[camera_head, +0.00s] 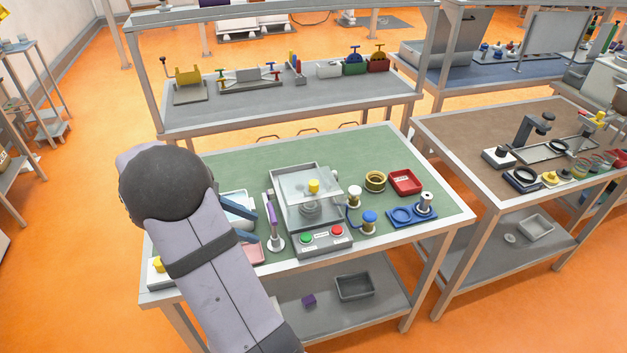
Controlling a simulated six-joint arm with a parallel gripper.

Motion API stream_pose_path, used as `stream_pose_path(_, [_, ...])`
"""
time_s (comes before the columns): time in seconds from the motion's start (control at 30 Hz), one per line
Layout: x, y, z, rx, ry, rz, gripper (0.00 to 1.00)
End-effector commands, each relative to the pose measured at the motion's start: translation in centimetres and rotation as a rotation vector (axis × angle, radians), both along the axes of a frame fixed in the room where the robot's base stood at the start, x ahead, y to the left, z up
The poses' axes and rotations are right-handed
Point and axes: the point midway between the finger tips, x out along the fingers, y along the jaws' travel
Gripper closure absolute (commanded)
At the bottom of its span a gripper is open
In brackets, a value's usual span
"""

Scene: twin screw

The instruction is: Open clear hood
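The clear hood (329,184) is a see-through cover on the grey machine (312,243) in the middle of the green-topped bench. It lies over a yellow knob and a round metal part, which show through it. I cannot tell whether its edge is fully down. The front of the machine has a green button (306,238) and a red button (337,230). My arm stands to the left of the machine, with its large dark joint over the bench's left side.
A purple-handled upright tool (272,214) stands close to the machine's left side. To its right are a brass ring (375,181), a red tray (405,182), a blue spool (369,222) and a blue fixture (411,214). The green bench top (350,146) behind the machine is clear.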

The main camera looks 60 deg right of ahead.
Motion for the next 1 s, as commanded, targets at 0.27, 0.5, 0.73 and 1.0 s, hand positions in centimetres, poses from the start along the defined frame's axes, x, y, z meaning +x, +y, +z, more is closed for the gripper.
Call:
stream_pose_path(0.27, [-1.6,-11.6,3.0,-0.132,0.336,0.052,0.60])
stream_pose_path(0.5, [-2.3,-15.3,2.9,-0.149,0.461,0.088,0.60])
stream_pose_path(0.73, [-2.6,-15.7,3.0,-0.149,0.471,0.091,0.60])
stream_pose_path(1.0, [-4.4,-17.5,2.1,-0.148,0.470,0.091,0.60])
